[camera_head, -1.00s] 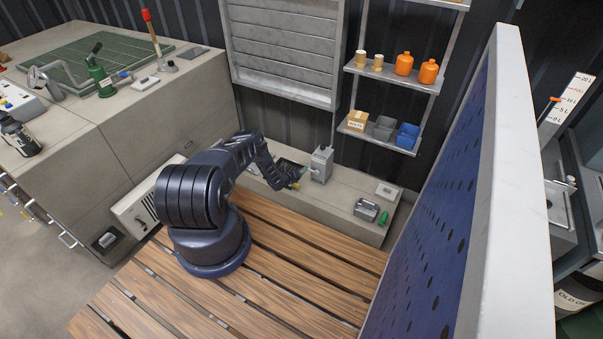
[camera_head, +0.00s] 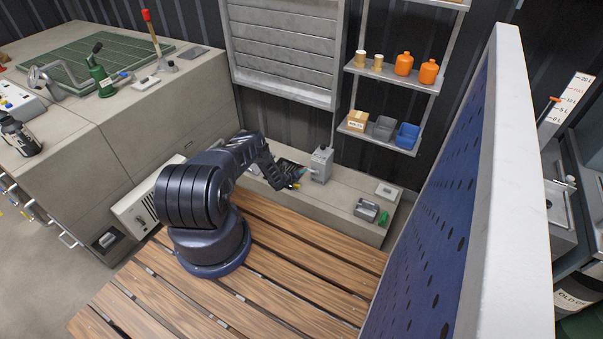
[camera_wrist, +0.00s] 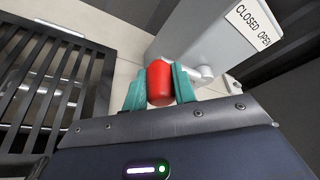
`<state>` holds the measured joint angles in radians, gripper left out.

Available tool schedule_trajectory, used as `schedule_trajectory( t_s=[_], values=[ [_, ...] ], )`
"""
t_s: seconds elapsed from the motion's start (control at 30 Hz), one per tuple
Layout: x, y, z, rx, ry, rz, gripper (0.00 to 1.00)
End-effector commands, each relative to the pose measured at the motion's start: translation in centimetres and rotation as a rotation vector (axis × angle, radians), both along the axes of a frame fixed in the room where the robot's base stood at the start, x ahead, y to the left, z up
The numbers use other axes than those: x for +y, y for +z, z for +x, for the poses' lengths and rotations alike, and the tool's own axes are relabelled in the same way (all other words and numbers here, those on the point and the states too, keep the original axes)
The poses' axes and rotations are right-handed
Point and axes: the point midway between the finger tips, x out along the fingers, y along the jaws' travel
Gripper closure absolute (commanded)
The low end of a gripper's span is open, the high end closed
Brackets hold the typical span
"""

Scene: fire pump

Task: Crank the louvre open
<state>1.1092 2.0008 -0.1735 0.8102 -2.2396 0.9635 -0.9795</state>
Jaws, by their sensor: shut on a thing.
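The louvre (camera_head: 280,50) is a grey slatted panel on the back wall, and its slats look closed. The crank box (camera_head: 321,163) is a grey housing on the low bench below it, with a thin rod rising from it. In the wrist view the box (camera_wrist: 205,30) carries a "CLOSED OPEN" label (camera_wrist: 254,24). My gripper (camera_wrist: 160,88) has its teal fingers shut on a red crank knob (camera_wrist: 159,82), one finger on each side. A pale round hub (camera_wrist: 203,73) shows right of the knob. The crank arm is mostly hidden.
A dark slatted grate (camera_wrist: 50,85) lies left of the gripper. A grey block (camera_head: 367,210) and a small plate (camera_head: 387,190) sit on the bench at right. Wall shelves (camera_head: 378,138) hold bins and orange bottles. A blue perforated panel (camera_head: 430,210) stands at right.

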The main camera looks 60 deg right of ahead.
Motion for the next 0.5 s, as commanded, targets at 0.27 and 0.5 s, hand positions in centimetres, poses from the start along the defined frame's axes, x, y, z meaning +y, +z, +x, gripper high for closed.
schedule_trajectory(
  t_s=[0.27,0.5],
  values=[
    [-0.31,0.51,0.18,-0.029,0.003,-0.003,1.0],
    [-0.35,1.06,0.24,-0.079,0.006,-0.004,1.0]
  ],
)
